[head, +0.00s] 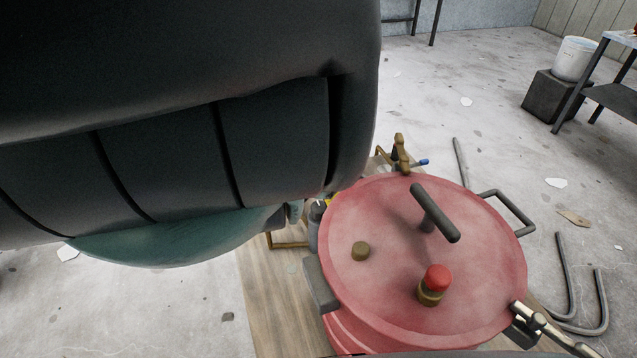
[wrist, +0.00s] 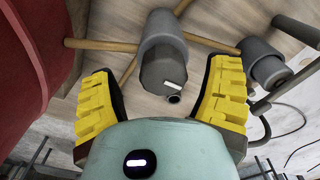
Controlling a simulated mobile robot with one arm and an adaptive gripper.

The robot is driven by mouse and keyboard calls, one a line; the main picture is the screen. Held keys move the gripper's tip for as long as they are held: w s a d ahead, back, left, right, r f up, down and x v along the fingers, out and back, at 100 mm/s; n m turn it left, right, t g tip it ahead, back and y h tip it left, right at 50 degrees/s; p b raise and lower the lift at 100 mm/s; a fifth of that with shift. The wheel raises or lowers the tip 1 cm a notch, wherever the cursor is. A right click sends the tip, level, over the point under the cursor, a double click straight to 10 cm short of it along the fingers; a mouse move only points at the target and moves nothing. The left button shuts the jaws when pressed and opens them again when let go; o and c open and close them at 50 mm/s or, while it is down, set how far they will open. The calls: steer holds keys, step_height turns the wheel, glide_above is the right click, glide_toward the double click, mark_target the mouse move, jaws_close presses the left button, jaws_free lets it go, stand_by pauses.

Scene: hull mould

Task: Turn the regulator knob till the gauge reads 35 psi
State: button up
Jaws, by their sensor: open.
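The regulator knob (wrist: 162,72) appears in the wrist view as a dark grey faceted cap with a white mark, on a grey cylindrical body with brass-coloured pipes. My gripper (wrist: 164,72) is open, with one yellow ridged finger on each side of the knob. Gaps show between knob and fingers; I cannot tell how far the fingertips reach along it. In the head view my arm hides most of the gripper and the regulator. No gauge face can be made out in either view, so its reading is hidden.
A red pressure pot (head: 385,290) with a T-handle (head: 435,212) and red-capped fitting (head: 436,280) stands beside the regulator. Its wall (wrist: 25,70) is close on the left in the wrist view. A second grey cylinder (wrist: 262,62) is at the right. Bent rods (head: 580,300) lie on the floor.

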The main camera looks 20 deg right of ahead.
mark_target(318, 207)
steer(key=r, duration=0.9)
steer(key=shift+w+a+r, duration=0.1)
steer(key=shift+a+r, duration=0.1)
steer(key=shift+r, duration=0.6)
